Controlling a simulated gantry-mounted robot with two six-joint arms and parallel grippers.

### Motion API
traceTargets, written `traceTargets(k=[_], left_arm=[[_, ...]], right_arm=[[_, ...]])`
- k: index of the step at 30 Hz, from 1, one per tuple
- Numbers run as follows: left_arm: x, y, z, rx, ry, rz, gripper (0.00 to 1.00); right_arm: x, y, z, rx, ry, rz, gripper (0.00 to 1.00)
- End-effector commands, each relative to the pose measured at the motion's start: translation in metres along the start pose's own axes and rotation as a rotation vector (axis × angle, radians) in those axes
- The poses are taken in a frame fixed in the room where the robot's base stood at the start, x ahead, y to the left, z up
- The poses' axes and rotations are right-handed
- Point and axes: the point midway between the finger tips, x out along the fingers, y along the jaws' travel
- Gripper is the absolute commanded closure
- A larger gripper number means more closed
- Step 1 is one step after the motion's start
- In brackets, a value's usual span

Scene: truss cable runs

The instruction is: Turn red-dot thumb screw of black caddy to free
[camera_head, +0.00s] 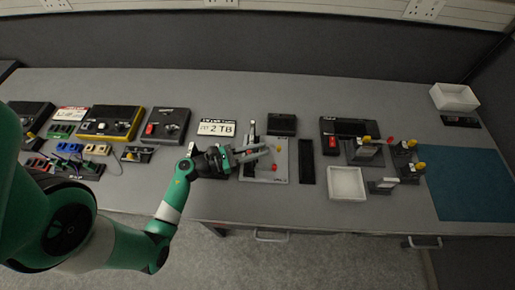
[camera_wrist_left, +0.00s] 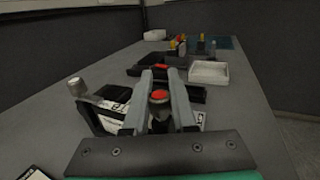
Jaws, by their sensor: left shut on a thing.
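My left gripper (camera_head: 262,154) reaches in from the left over a grey plate (camera_head: 280,178) that carries a black caddy, mostly hidden by the gripper in the head view. In the left wrist view, the fingers of my left gripper (camera_wrist_left: 160,80) are shut on the red-dot thumb screw (camera_wrist_left: 159,96), whose red top shows between them. The black caddy (camera_wrist_left: 92,101) with a white label marked "TB" lies below and left of the fingers. A silver knob (camera_wrist_left: 76,86) stands at its left end, apart from the gripper. My right gripper is not in view.
A white label card reading "2 TB" (camera_head: 216,129) lies behind the arm. A black strip (camera_head: 306,161) and a white tray (camera_head: 346,184) lie to the right. A teal mat (camera_head: 470,185) covers the right end.

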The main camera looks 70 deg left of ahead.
Motion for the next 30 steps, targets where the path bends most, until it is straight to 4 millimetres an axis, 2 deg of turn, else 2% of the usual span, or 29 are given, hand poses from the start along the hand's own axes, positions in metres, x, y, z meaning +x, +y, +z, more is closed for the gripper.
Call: traceTargets(k=[9,21,22,24,27,30], left_arm=[[0.0001,-0.0030,-0.0004,0.000,-0.001,-0.094,1.00],[0.0002,-0.0038,0.0002,-0.001,-0.001,-0.103,1.00],[0.0002,-0.0038,0.0002,-0.001,-0.001,-0.103,0.72],[0.0002,-0.0038,0.0002,0.000,-0.001,-0.102,0.59],[0.0002,-0.0037,0.0002,0.000,-0.001,-0.102,0.44],[0.0002,-0.0037,0.0001,0.000,-0.001,-0.102,0.44]], right_arm=[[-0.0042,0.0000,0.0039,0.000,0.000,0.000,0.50],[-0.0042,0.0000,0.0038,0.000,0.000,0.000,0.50],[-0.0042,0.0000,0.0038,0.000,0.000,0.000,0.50],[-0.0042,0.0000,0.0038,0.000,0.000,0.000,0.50],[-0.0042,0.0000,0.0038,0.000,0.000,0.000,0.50],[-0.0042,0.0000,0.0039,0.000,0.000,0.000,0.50]])
